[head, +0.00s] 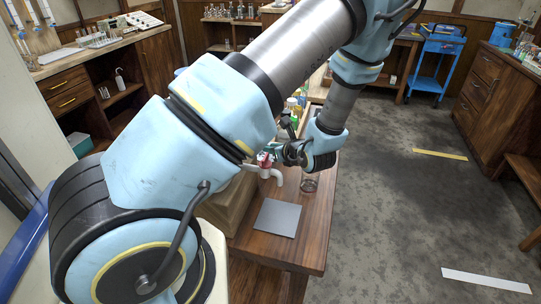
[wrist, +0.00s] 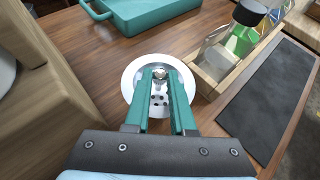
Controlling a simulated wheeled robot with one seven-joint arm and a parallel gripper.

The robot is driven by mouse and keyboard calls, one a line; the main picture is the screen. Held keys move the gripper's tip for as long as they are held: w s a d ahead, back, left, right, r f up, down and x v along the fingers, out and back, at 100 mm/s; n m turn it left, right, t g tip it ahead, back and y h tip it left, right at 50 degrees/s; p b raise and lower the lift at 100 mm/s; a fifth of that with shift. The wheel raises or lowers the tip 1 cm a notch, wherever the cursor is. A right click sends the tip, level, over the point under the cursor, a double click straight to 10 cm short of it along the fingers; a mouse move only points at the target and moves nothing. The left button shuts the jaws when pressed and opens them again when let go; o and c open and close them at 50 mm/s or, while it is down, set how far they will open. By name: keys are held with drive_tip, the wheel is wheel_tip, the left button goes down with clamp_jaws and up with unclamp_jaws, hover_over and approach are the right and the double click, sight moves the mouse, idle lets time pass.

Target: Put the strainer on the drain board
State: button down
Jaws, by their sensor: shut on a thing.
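The strainer (wrist: 158,104) is a round white disc with dark holes and a small metal knob in the wrist view. My gripper (wrist: 160,77) has teal fingers closed at the knob, over the middle of the disc. I cannot tell whether the disc touches the wooden surface below. In the head view my gripper (head: 290,153) is partly hidden by the wrist, near the tap, and the strainer cannot be made out. A flat grey square board (head: 278,217), apparently the drain board, lies bare on the bench nearer to me than the gripper.
A white tap (head: 265,168) with a red handle and a clear glass jar (head: 310,183) stand close to my gripper. The wrist view shows a wooden box (wrist: 212,82) with bottles, a teal tray (wrist: 140,8) and a dark mat (wrist: 268,100).

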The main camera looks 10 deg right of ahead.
drive_tip(key=shift+f+p, duration=0.45)
drive_tip(key=shift+f, duration=1.45)
drive_tip(key=shift+f, duration=0.1)
drive_tip(key=c, duration=0.8)
unclamp_jaws()
drive_tip(key=shift+o, duration=0.2)
